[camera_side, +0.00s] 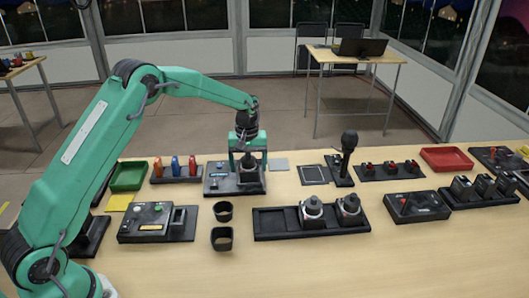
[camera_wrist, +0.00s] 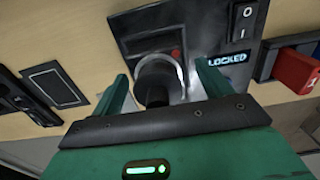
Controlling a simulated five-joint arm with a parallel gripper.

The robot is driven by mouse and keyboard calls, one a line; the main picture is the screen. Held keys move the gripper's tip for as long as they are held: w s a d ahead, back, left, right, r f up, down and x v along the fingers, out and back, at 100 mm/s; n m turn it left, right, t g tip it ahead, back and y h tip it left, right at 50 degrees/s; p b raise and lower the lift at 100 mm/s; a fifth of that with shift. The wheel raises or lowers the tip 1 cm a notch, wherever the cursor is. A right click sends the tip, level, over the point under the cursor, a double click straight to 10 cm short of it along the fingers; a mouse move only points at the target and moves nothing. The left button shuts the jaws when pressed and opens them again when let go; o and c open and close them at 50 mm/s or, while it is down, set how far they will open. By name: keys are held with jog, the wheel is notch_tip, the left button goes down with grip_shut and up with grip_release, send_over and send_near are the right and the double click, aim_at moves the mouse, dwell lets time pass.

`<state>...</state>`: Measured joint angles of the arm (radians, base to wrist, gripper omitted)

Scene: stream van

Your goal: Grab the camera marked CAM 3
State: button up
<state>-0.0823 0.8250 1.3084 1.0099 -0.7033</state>
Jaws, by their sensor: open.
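A dark, round-topped camera (camera_side: 247,169) with a pale grey ring stands upright on a black dock (camera_side: 217,184). In the wrist view the camera (camera_wrist: 152,90) sits between my fingers, with space on both sides. The dock's plate (camera_wrist: 215,30) carries a lit red dot, a rocker switch and a panel reading LOCKED. I can read no CAM 3 mark. Two similar grey and black cameras stand side by side in a long black tray (camera_side: 275,222), whose left part is empty. My gripper (camera_side: 248,159) is open and points down around the docked camera; it also shows in the wrist view (camera_wrist: 162,75).
Red, blue and orange items (camera_side: 175,168) stand in a rack left of the dock, beside a green tray (camera_side: 129,176). Two black cups (camera_side: 222,239) stand in front. A microphone (camera_side: 348,146) rises to the right. Bare table lies along the front.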

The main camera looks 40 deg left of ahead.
jog(key=shift+f, duration=0.55)
jog(key=shift+c, duration=0.2)
jog(key=shift+r, duration=0.1)
jog(key=c, duration=1.5)
jog(key=shift+r, duration=0.1)
jog(key=shift+w+r, duration=0.1)
jog(key=shift+r, duration=0.8)
notch_tip(320, 180, up, 2)
jog(key=shift+r, duration=0.2)
jog(key=s+d+r, duration=0.1)
jog(key=d+r, duration=0.1)
jog(key=d, duration=0.1)
jog(key=s+d+r, duration=0.2)
jog(key=d, duration=0.2)
jog(key=s+d+r, duration=0.2)
jog(key=d, duration=0.1)
jog(key=shift+s+d+r, duration=0.15)
jog(key=shift+d+r, duration=0.1)
jog(key=shift+r, duration=0.05)
